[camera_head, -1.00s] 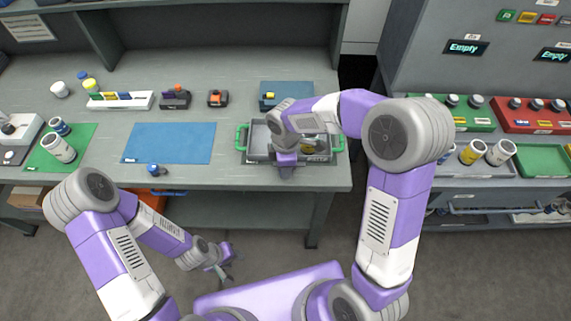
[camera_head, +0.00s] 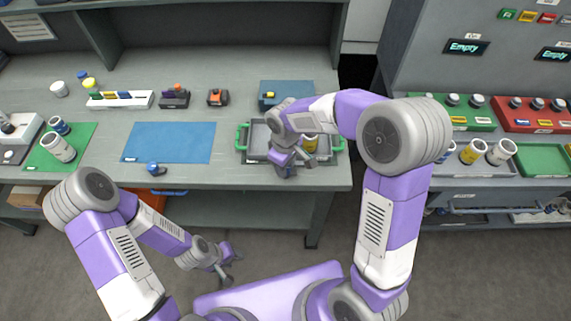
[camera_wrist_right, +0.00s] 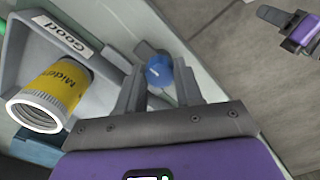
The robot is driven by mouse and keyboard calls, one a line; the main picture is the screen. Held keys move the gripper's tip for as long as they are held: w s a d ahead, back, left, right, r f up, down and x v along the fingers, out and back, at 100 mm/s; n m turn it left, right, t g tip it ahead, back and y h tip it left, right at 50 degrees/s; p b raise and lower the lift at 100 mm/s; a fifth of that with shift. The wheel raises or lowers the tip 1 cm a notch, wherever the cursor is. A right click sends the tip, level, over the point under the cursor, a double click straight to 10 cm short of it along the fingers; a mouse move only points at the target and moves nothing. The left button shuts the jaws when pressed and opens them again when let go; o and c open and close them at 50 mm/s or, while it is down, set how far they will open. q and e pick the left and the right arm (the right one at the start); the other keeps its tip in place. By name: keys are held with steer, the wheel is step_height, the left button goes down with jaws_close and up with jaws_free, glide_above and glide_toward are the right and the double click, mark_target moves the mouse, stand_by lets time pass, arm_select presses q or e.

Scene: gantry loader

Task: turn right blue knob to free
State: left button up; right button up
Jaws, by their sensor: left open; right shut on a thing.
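The right blue knob (camera_wrist_right: 158,70) shows in the right wrist view, with a short white mark on its face. It sits at the table's front edge, close to the tray. My right gripper (camera_wrist_right: 158,82) is shut on it, one finger on each side. In the head view my right gripper (camera_head: 286,171) is at the tray's front side and hides this knob. Another blue knob (camera_head: 153,168) is at the front edge further left, in front of the blue mat. My left gripper (camera_head: 226,271) is open and empty, low in front of the table.
The grey tray (camera_head: 257,138) with green handles holds a yellow-labelled can (camera_wrist_right: 52,92); its wall reads "Good". A blue mat (camera_head: 170,142) lies bare to the left. A side bench with red and green racks (camera_head: 530,113) stands at the right.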

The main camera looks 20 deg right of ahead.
stand_by(0.5)
steer(key=o, duration=1)
steer(key=shift+o, duration=0.2)
step_height(320, 180, up, 8)
steer(key=shift+f+p, duration=0.15)
steer(key=shift+p, duration=0.8)
steer(key=shift+f, duration=0.1)
